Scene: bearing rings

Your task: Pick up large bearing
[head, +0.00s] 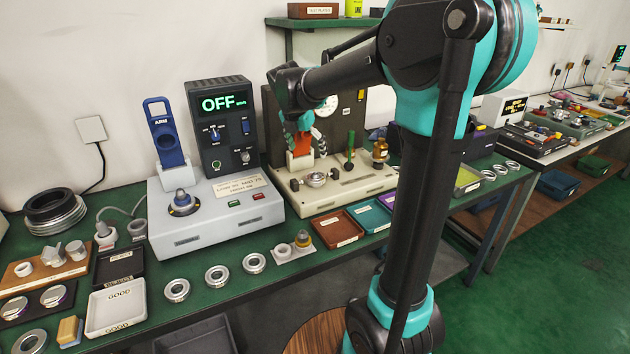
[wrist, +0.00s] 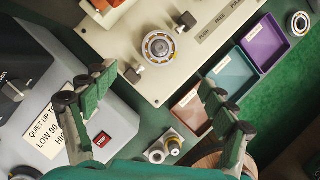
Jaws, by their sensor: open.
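Several bearing rings are in view, and I cannot tell for sure which one is the large bearing. A bearing (wrist: 158,47) sits on a round seat on the beige machine; the head view shows it too (head: 315,179). Three silver rings (head: 217,276) lie in a row along the front of the table. A wider-looking ring (head: 30,342) lies at the near left corner, partly cut off by the frame. My gripper (head: 305,143) is open and empty above the beige machine; in the wrist view its fingers (wrist: 158,88) are spread, with the seated bearing beyond them.
A grey tester (head: 215,215) with an OFF display stands left of the beige machine (head: 340,194). Brown, teal and purple trays (head: 338,228) lie in front of the machine. A white GOOD tray (head: 116,308) is at the left. More rings (head: 500,170) lie farther right.

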